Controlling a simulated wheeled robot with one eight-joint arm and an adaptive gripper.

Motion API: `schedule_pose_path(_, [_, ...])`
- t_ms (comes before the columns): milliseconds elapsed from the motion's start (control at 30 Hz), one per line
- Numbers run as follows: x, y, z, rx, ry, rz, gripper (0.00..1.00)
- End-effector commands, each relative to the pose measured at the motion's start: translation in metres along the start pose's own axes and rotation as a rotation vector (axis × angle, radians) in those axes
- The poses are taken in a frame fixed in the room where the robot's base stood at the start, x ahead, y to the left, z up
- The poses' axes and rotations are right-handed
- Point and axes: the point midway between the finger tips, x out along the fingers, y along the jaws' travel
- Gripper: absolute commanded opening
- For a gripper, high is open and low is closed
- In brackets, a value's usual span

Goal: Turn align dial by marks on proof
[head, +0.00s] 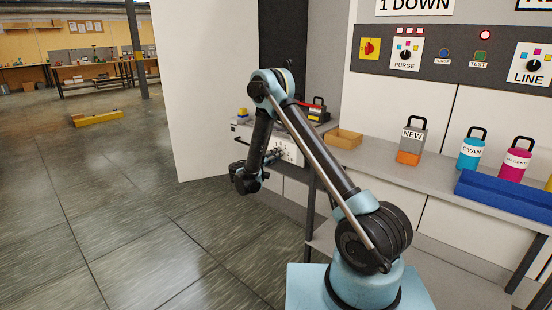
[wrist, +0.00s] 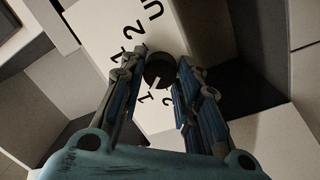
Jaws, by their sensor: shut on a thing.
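In the wrist view a dark round dial (wrist: 159,68) with a white pointer line sits on a white panel face (wrist: 196,38). The pointer slants down and left toward a printed 1, with a 2 to its right. More black characters, a 1, a 2 and a U, run up beyond the dial. My gripper (wrist: 162,76) has its two blue-and-dark fingers around the dial and is shut on it. In the head view my gripper is by the white panel box (head: 288,151), and my arm partly hides it. I cannot make out a proof sheet in either view.
A grey bench (head: 375,160) runs right from the box. It holds an orange tray (head: 344,138), a NEW bottle (head: 411,140), a cyan bottle (head: 471,150), a magenta bottle (head: 514,160) and a blue block (head: 505,195).

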Motion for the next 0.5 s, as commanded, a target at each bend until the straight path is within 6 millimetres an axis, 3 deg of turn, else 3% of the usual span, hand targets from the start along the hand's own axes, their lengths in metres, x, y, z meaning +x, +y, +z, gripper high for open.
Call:
schedule_pose_path(267, [-0.0006,-0.0019,-0.0022,0.000,0.005,-0.004,0.06])
schedule_pose_path(300, [-0.0006,-0.0019,-0.0022,0.001,0.004,-0.004,0.39])
schedule_pose_path(333, [-0.0007,-0.0018,-0.0021,0.001,0.004,-0.004,0.46])
schedule_pose_path(367, [-0.0007,-0.0018,-0.0020,0.001,0.004,-0.003,0.50])
schedule_pose_path(500, [-0.0005,-0.0011,-0.0013,0.001,0.003,-0.002,0.50])
